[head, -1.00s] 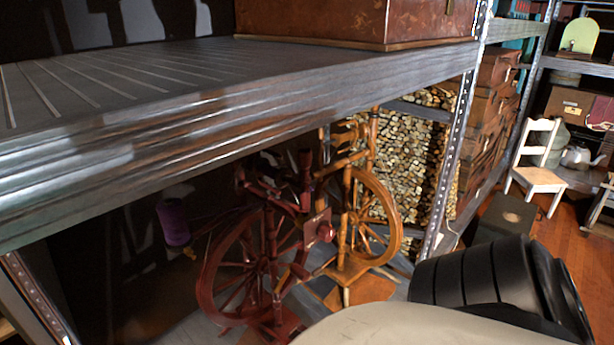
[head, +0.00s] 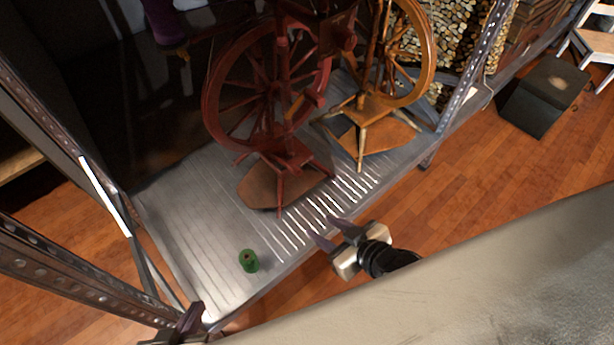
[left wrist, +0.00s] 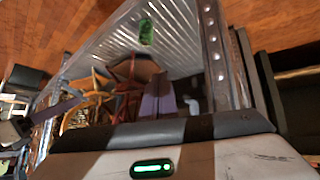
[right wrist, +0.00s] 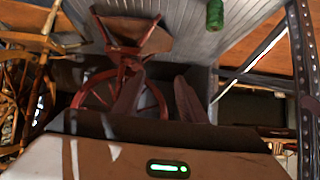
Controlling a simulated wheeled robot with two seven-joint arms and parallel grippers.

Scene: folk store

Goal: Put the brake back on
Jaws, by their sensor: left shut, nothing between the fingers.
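A dark red spinning wheel (head: 268,85) stands on the metal shelf (head: 185,215). A lighter wooden spinning wheel (head: 395,70) stands to its right. I cannot pick out a brake on either wheel. A small green spool (head: 249,260) stands on the shelf's near left part; it also shows in the left wrist view (left wrist: 147,32) and the right wrist view (right wrist: 215,14). My right gripper (head: 328,232) is open and empty near the shelf's front edge. My left gripper (head: 188,318) is shut and empty at the shelf's near left corner, mostly cut off; its fingers show in the left wrist view (left wrist: 158,98).
A perforated metal post (head: 75,275) rises close to my left gripper, and another post (head: 468,75) stands at the right. A purple spool (head: 162,20) is at upper left. A black box (head: 545,95) and a white chair (head: 597,42) stand on the wooden floor at right.

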